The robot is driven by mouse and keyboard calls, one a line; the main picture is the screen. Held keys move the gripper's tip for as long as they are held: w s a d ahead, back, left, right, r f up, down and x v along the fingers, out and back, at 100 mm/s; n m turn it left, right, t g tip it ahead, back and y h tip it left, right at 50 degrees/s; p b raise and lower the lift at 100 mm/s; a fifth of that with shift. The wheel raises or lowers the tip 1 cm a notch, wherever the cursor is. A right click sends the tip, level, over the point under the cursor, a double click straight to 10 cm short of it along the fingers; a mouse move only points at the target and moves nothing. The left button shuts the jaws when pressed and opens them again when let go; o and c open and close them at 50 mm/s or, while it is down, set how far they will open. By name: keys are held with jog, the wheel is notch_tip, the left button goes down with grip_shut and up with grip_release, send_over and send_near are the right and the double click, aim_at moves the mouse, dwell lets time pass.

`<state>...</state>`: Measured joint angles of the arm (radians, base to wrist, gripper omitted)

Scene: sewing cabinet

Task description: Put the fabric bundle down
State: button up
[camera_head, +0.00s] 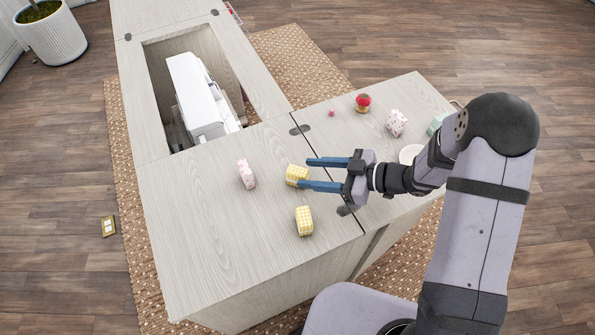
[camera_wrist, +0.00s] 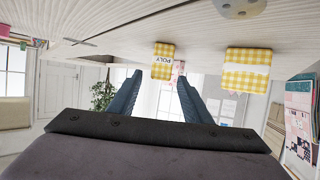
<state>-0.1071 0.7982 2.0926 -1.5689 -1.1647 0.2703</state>
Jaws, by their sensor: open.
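A yellow checked fabric bundle (camera_head: 294,175) stands on the cabinet top, just off the fingertips of my gripper (camera_head: 303,173). My gripper is open, its two blue fingers pointing left, with nothing held. In the wrist view this bundle, labelled POLY (camera_wrist: 163,62), is beyond the fingertips (camera_wrist: 160,78); no contact can be made out. A second yellow checked bundle (camera_head: 304,221) stands nearer the front edge and shows larger at right in the wrist view (camera_wrist: 248,72). A pink bundle (camera_head: 246,174) stands farther left.
A white sewing machine (camera_head: 195,95) sits in the cabinet's recessed opening. On the right leaf are a red pincushion (camera_head: 363,102), a pink-patterned bundle (camera_head: 396,123), a green item (camera_head: 437,123) and a white round dish (camera_head: 410,154) partly behind my arm. The front left top (camera_head: 215,235) is clear.

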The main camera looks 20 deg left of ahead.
aim_at(305, 172)
jog(key=shift+v, duration=1.75)
